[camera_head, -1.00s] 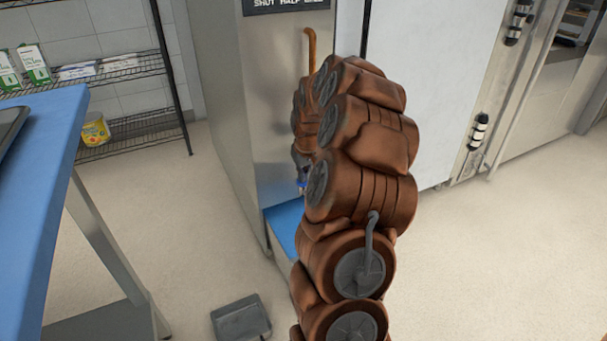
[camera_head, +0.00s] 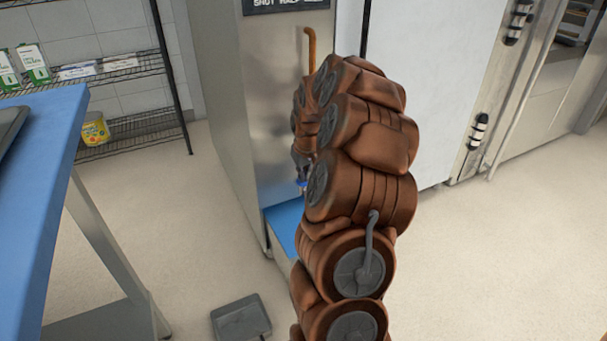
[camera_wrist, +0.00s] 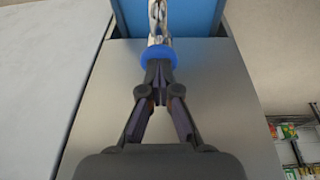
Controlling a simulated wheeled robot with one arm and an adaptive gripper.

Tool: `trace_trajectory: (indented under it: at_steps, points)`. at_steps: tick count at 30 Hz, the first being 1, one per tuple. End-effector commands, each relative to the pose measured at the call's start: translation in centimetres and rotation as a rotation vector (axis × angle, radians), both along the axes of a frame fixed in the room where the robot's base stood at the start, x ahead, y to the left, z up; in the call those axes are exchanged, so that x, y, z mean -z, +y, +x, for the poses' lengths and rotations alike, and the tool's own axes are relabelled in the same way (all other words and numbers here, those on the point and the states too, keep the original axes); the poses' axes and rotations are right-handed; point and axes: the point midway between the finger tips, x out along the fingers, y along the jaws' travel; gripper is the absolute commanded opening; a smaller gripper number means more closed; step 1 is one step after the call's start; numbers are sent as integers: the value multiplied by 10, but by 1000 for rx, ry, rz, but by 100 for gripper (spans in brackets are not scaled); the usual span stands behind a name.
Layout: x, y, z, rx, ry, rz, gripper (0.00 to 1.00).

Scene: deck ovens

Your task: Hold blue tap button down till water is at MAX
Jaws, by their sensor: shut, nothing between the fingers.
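The blue tap button (camera_wrist: 158,57) shows in the wrist view as a round blue ring at the fingertips. My gripper (camera_wrist: 159,72) is shut and empty, its tips against or very close to the button; I cannot tell how far the button is pressed. A shiny metal tap part (camera_wrist: 158,18) lies just beyond the button, over a blue surface (camera_wrist: 190,15). No water level or MAX mark is visible.
The tap is on a steel cabinet (camera_head: 225,110) with a blue ledge (camera_head: 284,222). A blue-topped table (camera_head: 40,190) stands at left, a wire rack (camera_head: 130,125) behind it. A grey tray (camera_head: 241,320) lies on the floor. Open floor lies at right.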

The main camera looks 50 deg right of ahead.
Motion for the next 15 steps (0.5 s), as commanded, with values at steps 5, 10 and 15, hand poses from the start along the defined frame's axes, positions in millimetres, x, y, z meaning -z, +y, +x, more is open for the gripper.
trace_trajectory:
  at_steps: [5,10,15]
  points:
    - [8,7,-6,-4,28,22,0]
    - [-13,8,-4,-4,23,18,0]
    - [-48,9,-1,-4,9,7,0]
